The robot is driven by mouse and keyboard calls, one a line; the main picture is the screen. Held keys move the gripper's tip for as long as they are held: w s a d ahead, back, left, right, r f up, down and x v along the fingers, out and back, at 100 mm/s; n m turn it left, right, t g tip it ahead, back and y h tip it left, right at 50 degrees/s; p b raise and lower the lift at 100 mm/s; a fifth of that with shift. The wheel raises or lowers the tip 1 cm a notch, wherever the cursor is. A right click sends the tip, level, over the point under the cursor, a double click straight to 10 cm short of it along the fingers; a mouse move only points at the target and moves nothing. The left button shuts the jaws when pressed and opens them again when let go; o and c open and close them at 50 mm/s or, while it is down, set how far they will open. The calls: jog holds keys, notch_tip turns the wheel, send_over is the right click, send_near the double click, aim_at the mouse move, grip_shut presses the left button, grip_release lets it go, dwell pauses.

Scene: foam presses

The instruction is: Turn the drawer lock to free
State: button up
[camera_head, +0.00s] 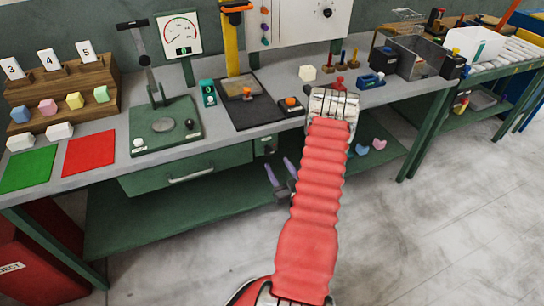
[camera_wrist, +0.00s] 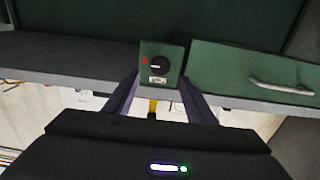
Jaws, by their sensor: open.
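The drawer lock is a small green box (camera_wrist: 174,52) under the bench edge, with a round black knob (camera_wrist: 159,66) on its face. A pale line on the knob looks roughly level; a red mark sits to its left and a white label below. The lock box also shows in the head view (camera_head: 266,146), right of the green drawer (camera_head: 190,168), which looks shut. My gripper (camera_wrist: 158,92) is open and empty, its two purple fingers pointing at the lock from either side of the knob, apart from it. In the head view my gripper (camera_head: 281,168) is below the lock box.
The wrist view appears upside down, with the drawer handle (camera_wrist: 281,88) at its right. The grey bench top (camera_head: 225,124) overhangs the lock.

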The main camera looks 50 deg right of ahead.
aim_at(270, 152)
jog(key=x, duration=0.6)
jog(key=shift+w+d, duration=0.15)
jog(key=shift+w, duration=0.1)
jog(key=c, duration=1)
